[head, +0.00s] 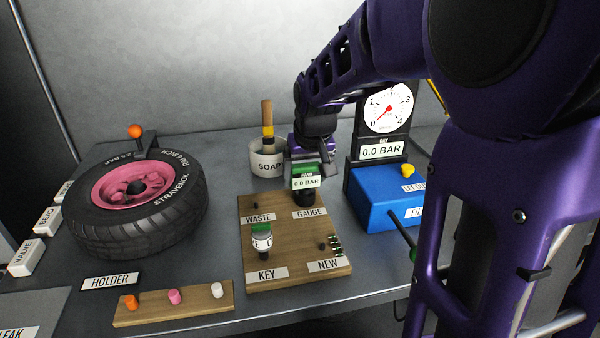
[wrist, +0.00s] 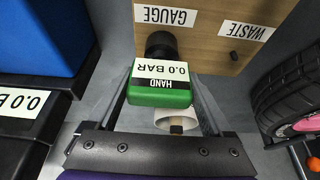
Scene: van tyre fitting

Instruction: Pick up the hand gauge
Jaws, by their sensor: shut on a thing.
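The hand gauge (head: 306,182) is a small green block with a white label reading 0.0 BAR. It is upright over a black round part (head: 304,198) on the wooden board, behind the GAUGE label. My gripper (head: 312,167) comes down on it from above and behind. In the wrist view the gauge (wrist: 160,98) sits between the two fingers of my gripper (wrist: 163,85), which is shut on it. The black round part (wrist: 161,45) shows just beyond it. I cannot tell whether the gauge is clear of the board.
The wooden board (head: 285,251) also carries a green-and-white key tool (head: 261,240). A soap pot (head: 266,162) with a brush stands behind, close to my gripper. A blue box (head: 382,197) and dial gauge (head: 388,108) stand right. A tyre with pink rim (head: 135,205) lies left.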

